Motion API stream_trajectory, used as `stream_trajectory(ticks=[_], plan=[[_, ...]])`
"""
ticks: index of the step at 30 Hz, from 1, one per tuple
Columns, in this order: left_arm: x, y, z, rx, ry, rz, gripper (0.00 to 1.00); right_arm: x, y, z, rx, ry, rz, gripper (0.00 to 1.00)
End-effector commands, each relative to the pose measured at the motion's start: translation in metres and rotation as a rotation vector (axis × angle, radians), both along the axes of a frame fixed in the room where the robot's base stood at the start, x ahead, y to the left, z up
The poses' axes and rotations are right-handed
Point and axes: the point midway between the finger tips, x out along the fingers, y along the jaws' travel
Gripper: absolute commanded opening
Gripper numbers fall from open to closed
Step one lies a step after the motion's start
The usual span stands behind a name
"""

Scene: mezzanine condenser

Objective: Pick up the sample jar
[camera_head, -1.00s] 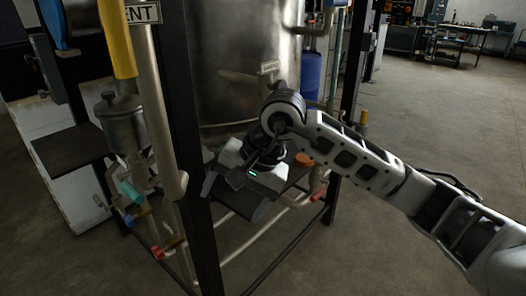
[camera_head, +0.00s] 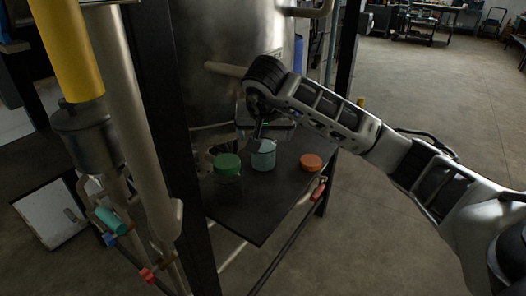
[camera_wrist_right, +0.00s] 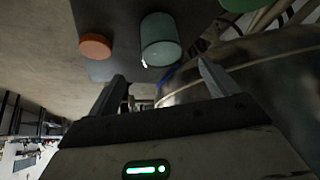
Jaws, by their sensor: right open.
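A pale teal jar (camera_head: 263,156) stands upright on a dark shelf (camera_head: 255,213) in front of a steel tank. It also shows in the right wrist view (camera_wrist_right: 161,42). The frames do not label which container is the sample jar. A green-lidded container (camera_head: 227,165) stands to its left and a low orange lid or container (camera_head: 311,161) to its right. My right gripper (camera_head: 262,130) is open, just above and behind the teal jar in the picture. In the wrist view the empty fingers (camera_wrist_right: 163,82) are spread below the jar's image. My left gripper is not in view.
The steel tank (camera_head: 225,75) rises behind the shelf, with a pipe (camera_head: 228,69) near my right gripper. A dark upright post (camera_head: 177,130) and pipes with coloured valve handles stand at the left. Open floor lies to the right.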

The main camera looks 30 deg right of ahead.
Motion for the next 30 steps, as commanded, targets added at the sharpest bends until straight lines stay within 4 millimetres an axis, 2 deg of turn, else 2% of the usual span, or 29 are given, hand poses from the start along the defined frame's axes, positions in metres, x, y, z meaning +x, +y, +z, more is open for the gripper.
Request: stream_trajectory(ticks=[7,15,25,30], plan=[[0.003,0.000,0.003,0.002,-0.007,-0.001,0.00,0.008,-0.005,-0.016,0.001,0.003,-0.001,0.86],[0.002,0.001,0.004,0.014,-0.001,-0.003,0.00,0.024,-0.013,-0.050,0.002,0.002,-0.002,0.86],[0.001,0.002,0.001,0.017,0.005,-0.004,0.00,0.027,-0.015,-0.056,0.001,0.000,0.001,0.86],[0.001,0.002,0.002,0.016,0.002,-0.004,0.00,0.027,-0.015,-0.056,0.001,0.000,0.001,0.39]])
